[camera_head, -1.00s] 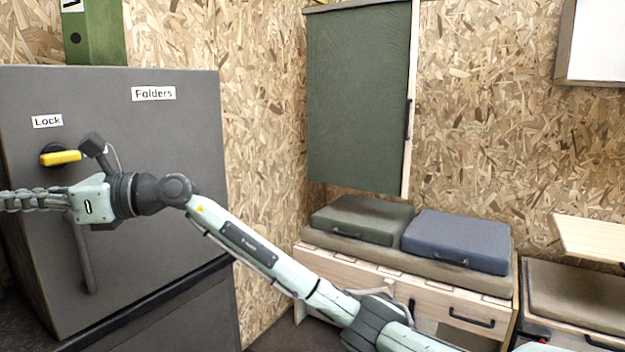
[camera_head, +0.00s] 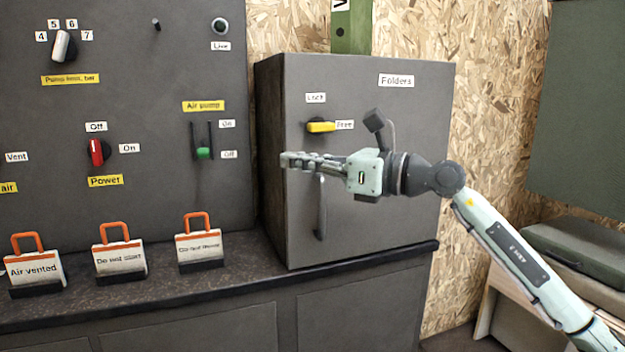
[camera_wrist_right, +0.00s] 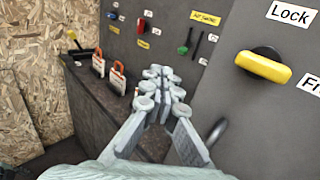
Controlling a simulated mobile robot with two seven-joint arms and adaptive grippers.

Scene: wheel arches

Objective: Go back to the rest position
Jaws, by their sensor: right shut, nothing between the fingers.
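My right gripper (camera_head: 290,160) is in front of the grey Folders cabinet (camera_head: 400,110) in the head view, its fingers pointing left. It is shut and empty. In the right wrist view the gripper (camera_wrist_right: 160,75) shows with its fingers together, apart from the yellow lock knob (camera_wrist_right: 264,67). The knob also shows in the head view (camera_head: 321,127), just above the gripper, beside the labels Lock and Free. My left gripper is in neither view.
A grey control panel (camera_head: 150,170) with knobs and levers stands at the left. Several orange-handled tags, one reading Air vented (camera_head: 35,268), stand on the dark counter (camera_head: 130,292). A vertical handle (camera_head: 321,215) is on the cabinet below the gripper. Green and other cushions (camera_head: 580,255) lie at the right.

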